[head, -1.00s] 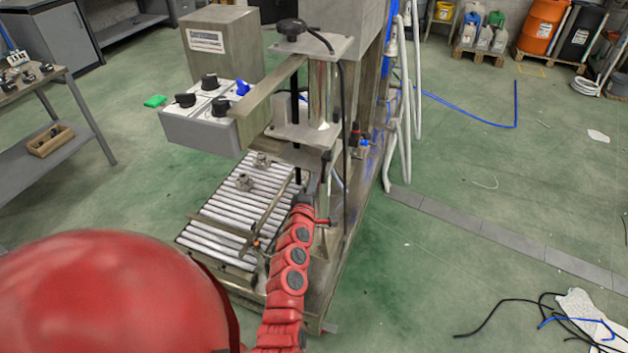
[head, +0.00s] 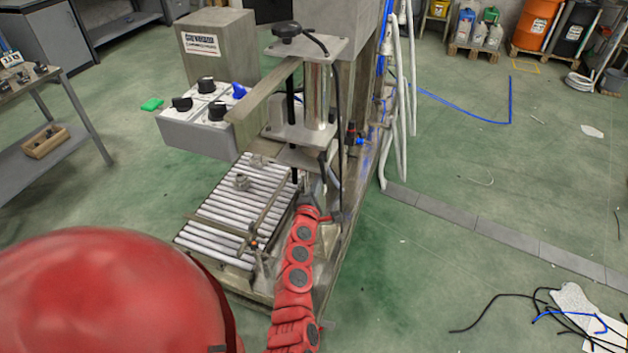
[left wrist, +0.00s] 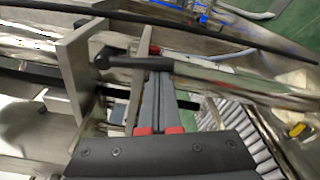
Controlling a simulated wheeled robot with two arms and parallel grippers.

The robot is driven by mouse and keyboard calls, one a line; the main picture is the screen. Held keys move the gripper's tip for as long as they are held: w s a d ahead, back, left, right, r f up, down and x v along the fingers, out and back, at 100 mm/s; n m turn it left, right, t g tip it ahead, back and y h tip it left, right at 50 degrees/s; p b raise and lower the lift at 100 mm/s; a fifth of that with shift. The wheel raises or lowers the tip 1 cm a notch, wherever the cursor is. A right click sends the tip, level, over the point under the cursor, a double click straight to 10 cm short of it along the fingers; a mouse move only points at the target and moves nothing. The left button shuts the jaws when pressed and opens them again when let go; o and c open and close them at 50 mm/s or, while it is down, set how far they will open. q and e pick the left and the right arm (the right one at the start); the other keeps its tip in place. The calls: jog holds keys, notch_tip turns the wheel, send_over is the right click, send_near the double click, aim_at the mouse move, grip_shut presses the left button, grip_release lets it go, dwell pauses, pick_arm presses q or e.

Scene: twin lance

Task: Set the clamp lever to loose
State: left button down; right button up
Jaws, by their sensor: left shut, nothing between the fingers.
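The clamp lever seems to be the black handle (left wrist: 128,62) in the left wrist view, lying across the picture beside a bright metal column (left wrist: 225,80). My left gripper (left wrist: 160,76) is shut and empty, its grey fingers ending just below this handle. I cannot tell whether they touch it. In the head view my left gripper (head: 310,198) is low beside the machine's column (head: 319,98), right of the roller bed. The lever is too small or too hidden there to make out surely. My right gripper is not in view.
The roller bed (head: 205,243) carries small metal parts. A control box (head: 190,132) with black knobs and one blue knob is at its upper left. A black cable (head: 340,120) and white hoses (head: 403,120) hang by the machine. The green floor to the right is mostly free.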

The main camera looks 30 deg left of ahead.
pick_arm(q)
jog(key=n, duration=0.1)
jog(key=d+n+p, duration=0.2)
jog(key=shift+w+r, duration=0.25)
jog(key=shift+r, duration=0.15)
jog(key=w+d+r+n+h+p, duration=0.1)
jog(key=d+r+n+p, duration=0.3)
jog(key=n+p, duration=0.5)
jog(key=shift+d+r+n+h, duration=0.15)
jog(key=shift+r+n+h, duration=0.15)
jog(key=shift+n+h, duration=0.35)
jog(key=shift+p, duration=0.3)
jog(key=shift+f, duration=0.1)
